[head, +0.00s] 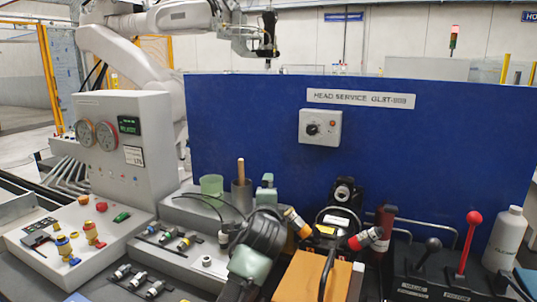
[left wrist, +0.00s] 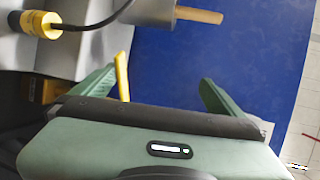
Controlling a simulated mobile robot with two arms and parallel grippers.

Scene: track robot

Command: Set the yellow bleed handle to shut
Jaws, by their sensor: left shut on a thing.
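My left gripper (head: 267,188) reaches in at the middle of the head view, with its dark wrist and green housing in front of the bench. In the left wrist view its two green fingers (left wrist: 160,88) stand apart, one on each side. A slim yellow strip, which looks like the yellow bleed handle (left wrist: 122,76), lies against the inner side of the left-hand finger. The gripper is shut on it, but the dark front edge of my gripper hides the contact. In the head view I cannot make out the handle behind the gripper. My right gripper is not in view.
A grey cup (head: 241,196) with a wooden stick and a green cup (head: 212,188) stand left of my gripper. A blue panel (head: 250,120) rises behind. Red and black levers (head: 469,240) stand at right. Cables and several connectors crowd the bench.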

